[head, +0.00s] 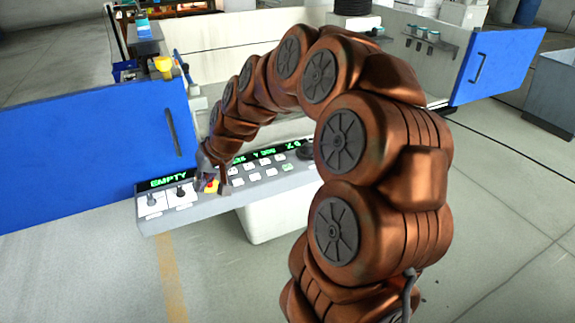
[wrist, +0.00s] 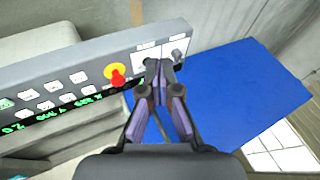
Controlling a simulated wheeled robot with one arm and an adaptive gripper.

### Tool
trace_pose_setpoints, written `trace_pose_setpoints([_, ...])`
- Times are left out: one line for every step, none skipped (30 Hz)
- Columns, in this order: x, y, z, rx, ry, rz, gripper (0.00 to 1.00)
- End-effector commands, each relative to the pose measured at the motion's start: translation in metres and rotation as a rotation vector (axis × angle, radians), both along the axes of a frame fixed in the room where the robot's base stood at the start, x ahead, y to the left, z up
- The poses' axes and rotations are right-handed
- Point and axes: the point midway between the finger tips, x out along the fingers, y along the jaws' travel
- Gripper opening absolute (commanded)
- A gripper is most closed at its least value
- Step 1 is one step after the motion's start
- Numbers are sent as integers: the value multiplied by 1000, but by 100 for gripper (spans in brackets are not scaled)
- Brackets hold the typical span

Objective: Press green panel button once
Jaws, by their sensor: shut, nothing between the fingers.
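The control panel (head: 262,204) runs across the front of the machine, and its grey face also shows in the wrist view (wrist: 90,58). A pale green button (head: 287,167) sits among white buttons on the right part of the panel. In the wrist view a greenish button (wrist: 6,103) shows at the far left edge. My gripper (head: 213,190) is shut and empty at the left part of the panel, near the red knob, well left of the green button. In the wrist view my gripper (wrist: 158,66) overlaps the white switch plate; contact cannot be told.
A red knob on a yellow base (wrist: 117,76) stands out from the panel beside my fingers. Two black switches sit at the panel's end, one of them here (head: 151,198). Blue doors stand left (head: 90,150) and right (head: 500,65). Floor in front is clear.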

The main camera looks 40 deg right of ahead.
Motion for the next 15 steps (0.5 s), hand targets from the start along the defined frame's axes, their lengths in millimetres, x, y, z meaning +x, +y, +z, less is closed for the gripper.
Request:
trace_pose_setpoints([15, -21, -1, 14, -24, -49, 0])
trace_pose_setpoints([24, -34, -2, 22, -42, -78, 0])
trace_pose_setpoints([37, -54, -4, 29, -66, -121, 0])
trace_pose_setpoints([45, -69, -5, 31, -86, -155, 0])
trace_pose_setpoints([52, -84, -6, 32, -103, -185, 0])
trace_pose_setpoints([60, -105, -9, 36, -123, -228, 0])
trace_pose_setpoints([65, -121, -12, 38, -137, -261, 0])
trace_pose_setpoints([70, -137, -14, 37, -153, -295, 0])
trace_pose_setpoints([74, -159, -17, 35, -171, -337, 0])
trace_pose_setpoints([77, -176, -21, 33, -182, -369, 0])
trace_pose_setpoints([79, -193, -24, 31, -194, -403, 0])
trace_pose_setpoints([80, -215, -28, 24, -210, -445, 0])
trace_pose_setpoints([80, -230, -31, 20, -219, -475, 0])
trace_pose_setpoints([80, -245, -36, 16, -225, -503, 0])
trace_pose_setpoints([78, -263, -41, 11, -234, -540, 0])
